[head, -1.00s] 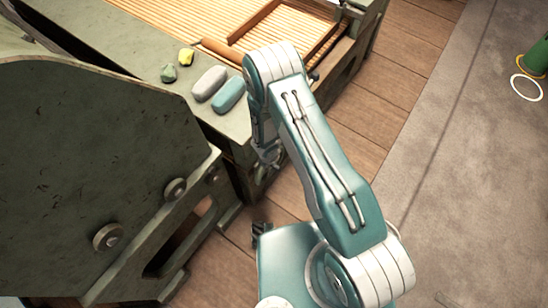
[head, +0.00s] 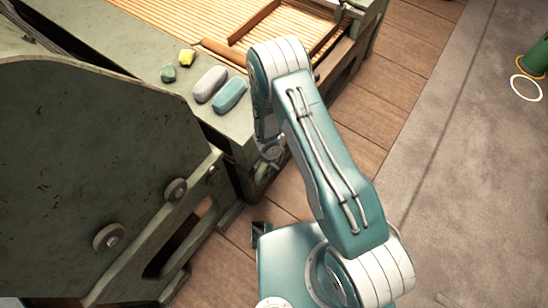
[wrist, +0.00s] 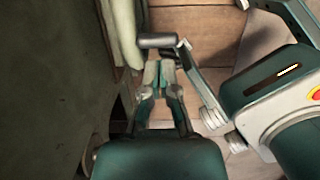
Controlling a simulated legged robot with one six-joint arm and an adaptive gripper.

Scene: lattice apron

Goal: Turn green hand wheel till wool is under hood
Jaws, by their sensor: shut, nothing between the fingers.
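My gripper (wrist: 163,76) is at the middle of the wrist view, its fingers together and empty. A dark round bar like a handle (wrist: 158,41) lies across just beyond the fingertips. I cannot tell whether they touch it. A pale green curved edge (wrist: 126,30) stands left of the bar; it may be the hand wheel's rim. In the head view my arm hides most of the gripper, and I cannot make out the wheel. A dark green cover (head: 90,150), possibly the hood, fills the left. No wool is clearly seen on the slatted apron (head: 150,20).
A yellow lump (head: 187,57), a green lump (head: 168,73), a white roll (head: 210,84) and a blue-grey roll (head: 230,96) lie on the machine's ledge. A wooden frame (head: 252,22) rests on the slats.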

